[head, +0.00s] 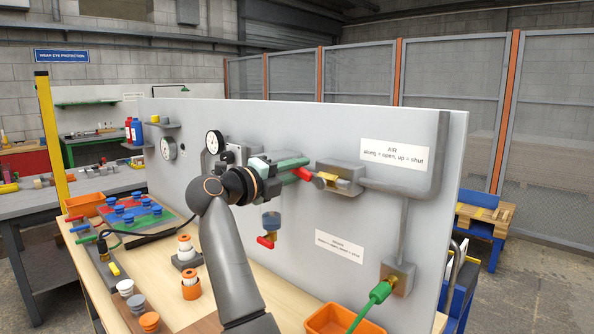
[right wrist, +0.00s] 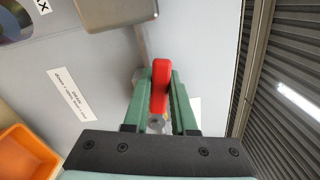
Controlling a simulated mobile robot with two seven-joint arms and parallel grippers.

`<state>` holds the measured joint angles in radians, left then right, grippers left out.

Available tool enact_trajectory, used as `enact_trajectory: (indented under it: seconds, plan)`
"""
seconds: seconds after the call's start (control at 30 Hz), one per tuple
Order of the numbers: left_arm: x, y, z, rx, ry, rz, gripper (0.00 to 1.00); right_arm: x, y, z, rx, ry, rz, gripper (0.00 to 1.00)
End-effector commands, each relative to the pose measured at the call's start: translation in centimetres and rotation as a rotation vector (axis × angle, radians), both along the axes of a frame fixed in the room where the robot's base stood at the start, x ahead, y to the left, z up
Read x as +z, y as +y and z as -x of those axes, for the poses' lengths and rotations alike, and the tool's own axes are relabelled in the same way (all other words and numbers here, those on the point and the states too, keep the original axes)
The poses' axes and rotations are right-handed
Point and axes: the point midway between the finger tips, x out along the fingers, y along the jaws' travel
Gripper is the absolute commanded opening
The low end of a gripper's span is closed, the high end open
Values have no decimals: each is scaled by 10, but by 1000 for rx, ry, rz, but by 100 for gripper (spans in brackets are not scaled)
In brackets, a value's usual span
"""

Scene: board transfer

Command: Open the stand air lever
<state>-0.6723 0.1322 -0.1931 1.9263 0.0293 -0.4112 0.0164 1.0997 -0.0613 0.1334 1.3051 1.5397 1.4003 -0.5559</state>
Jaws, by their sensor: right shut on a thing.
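The red air lever (head: 303,174) sits on the upright grey board (head: 260,122), just left of a brass valve (head: 345,185) in the pipe below the AIR label. My right gripper (head: 296,164), with green fingers, reaches it from the left and is shut on it. In the right wrist view the red lever (right wrist: 160,85) lies between the two green fingers of this gripper (right wrist: 161,80). The lever's exact angle is hard to tell, as the fingers partly cover it. My left gripper is not in view.
The label (head: 397,153) reads "along = open, up = shut".

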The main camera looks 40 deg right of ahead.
Motion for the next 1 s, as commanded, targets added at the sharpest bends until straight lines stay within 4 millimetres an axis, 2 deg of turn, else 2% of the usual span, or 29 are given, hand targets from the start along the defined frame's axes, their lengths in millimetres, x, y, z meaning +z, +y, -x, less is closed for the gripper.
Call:
enact_trajectory:
  seconds: [0.17,0.43,0.87,0.9,1.0]
  plan:
    - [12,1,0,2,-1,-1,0,-1,1,-2,2,55,0,0]
    - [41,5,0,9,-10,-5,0,-12,1,-3,1,250,18,0]
    - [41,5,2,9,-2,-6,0,-19,0,-2,0,296,24,0]
    - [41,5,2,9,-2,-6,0,-19,0,-2,0,296,24,29]
    - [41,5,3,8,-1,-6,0,-19,0,-2,0,295,24,40]
